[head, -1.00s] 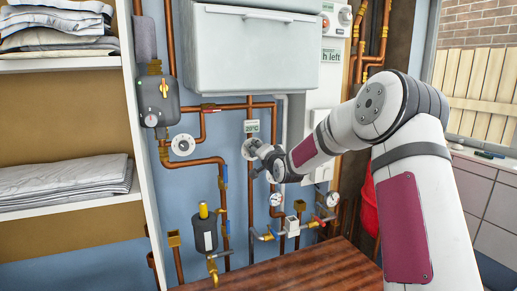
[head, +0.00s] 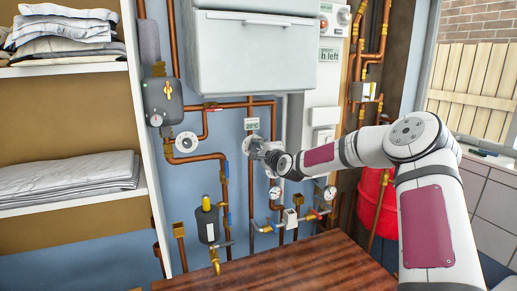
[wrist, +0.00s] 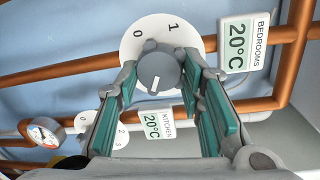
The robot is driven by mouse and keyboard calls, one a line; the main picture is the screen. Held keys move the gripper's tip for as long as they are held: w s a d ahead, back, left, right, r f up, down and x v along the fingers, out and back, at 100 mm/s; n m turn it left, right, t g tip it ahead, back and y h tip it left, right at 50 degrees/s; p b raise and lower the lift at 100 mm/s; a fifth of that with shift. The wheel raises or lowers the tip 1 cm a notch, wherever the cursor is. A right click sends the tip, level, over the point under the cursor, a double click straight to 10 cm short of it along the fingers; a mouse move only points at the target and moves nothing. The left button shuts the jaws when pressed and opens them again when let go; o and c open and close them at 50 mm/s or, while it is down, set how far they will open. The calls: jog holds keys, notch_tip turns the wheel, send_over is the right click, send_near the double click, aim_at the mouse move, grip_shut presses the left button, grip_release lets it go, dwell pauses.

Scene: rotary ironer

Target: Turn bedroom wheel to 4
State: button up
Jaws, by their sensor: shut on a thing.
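The bedroom wheel is a white dial (wrist: 135,42) with a grey round knob (wrist: 158,70) in the middle. A short white mark on the knob points toward the near side of the picture. The label BEDROOMS 20°C (wrist: 242,40) is beside the dial. My gripper (wrist: 160,76) is shut on the knob, its teal pads on either side. In the head view my gripper (head: 268,152) covers much of the dial (head: 249,145).
A second dial (wrist: 118,130) and a KITCHEN 20°C label (wrist: 158,123) lie close to my fingers. Copper pipes (wrist: 75,67) run beside the wheel.

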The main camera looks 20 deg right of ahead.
jog(key=shift+d+f+m, duration=0.1)
jog(key=shift+f+m, duration=0.05)
jog(key=shift+m, duration=0.25)
jog(key=o, duration=1.1)
jog(key=shift+o, duration=0.2)
jog(key=shift+s, duration=0.1)
jog(key=shift+s, duration=0.25)
jog(key=s+r, duration=0.1)
jog(key=s, duration=1)
jog(key=shift+s+d, duration=0.15)
jog(key=shift+d, duration=0.1)
